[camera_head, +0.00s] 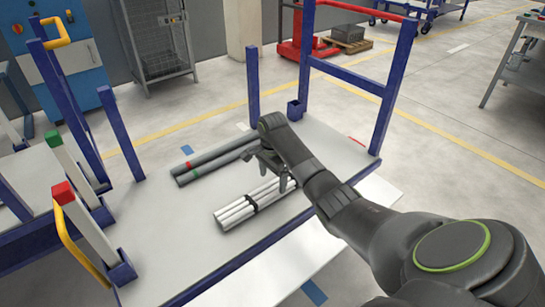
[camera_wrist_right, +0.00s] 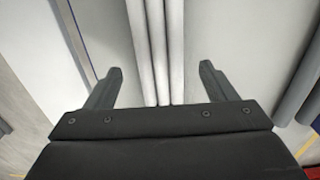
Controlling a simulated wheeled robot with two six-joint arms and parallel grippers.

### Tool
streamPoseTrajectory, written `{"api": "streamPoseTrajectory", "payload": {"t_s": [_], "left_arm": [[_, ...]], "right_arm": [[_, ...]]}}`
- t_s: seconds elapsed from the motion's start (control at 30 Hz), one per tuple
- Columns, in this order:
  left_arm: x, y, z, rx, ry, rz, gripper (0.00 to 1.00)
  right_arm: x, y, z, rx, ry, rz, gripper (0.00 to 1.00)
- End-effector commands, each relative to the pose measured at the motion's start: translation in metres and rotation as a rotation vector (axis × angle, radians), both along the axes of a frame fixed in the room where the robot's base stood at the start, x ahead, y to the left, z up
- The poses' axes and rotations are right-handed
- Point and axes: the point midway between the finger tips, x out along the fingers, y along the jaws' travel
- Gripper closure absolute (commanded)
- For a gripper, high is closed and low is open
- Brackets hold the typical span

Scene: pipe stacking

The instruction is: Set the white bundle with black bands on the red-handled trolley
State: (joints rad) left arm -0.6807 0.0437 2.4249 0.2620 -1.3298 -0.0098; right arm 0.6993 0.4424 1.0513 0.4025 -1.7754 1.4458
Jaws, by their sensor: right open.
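The white bundle with black bands (camera_head: 234,212) lies flat on the pale deck of the red-handled trolley (camera_head: 185,245). The trolley's red handle (camera_head: 345,6) tops the blue end frame at the upper right. My right gripper (camera_head: 273,178) is open above the far end of the bundle. In the right wrist view its spread fingers (camera_wrist_right: 160,70) stand on either side of the white pipes (camera_wrist_right: 160,40), with clear gaps to them. The gripper hides part of the bundle's far end. My left gripper is out of view.
A grey bundle with red and green bands (camera_head: 215,160) lies beside the white one on the deck. Blue posts (camera_head: 122,135) rise at the deck's edges. A yellow-handled blue frame (camera_head: 70,100) stands at the left. Bare deck lies left of the bundles.

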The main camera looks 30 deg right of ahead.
Motion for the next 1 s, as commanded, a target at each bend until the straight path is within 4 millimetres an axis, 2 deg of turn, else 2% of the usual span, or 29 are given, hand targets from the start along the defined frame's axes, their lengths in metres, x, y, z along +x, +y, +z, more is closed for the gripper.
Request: {"api": "streamPoseTrajectory", "payload": {"t_s": [0.03, 0.1, 0.2, 0.4, 1.0], "left_arm": [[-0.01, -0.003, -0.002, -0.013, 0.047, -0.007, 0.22], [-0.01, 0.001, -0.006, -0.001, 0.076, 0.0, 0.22], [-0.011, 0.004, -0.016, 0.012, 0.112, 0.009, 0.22], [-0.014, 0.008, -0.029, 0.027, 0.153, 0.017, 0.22], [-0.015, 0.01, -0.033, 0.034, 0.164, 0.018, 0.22]], "right_arm": [[0.0, 0.0, 0.005, -0.001, -0.002, 0.0, 0.22], [0.001, 0.0, 0.028, -0.001, -0.003, 0.0, 0.22], [0.001, 0.0, 0.047, 0.0, -0.002, 0.001, 0.22], [0.001, 0.0, 0.07, 0.0, -0.001, 0.0, 0.22], [0.0, 0.0, 0.075, 0.001, 0.0, 0.0, 0.22]]}}
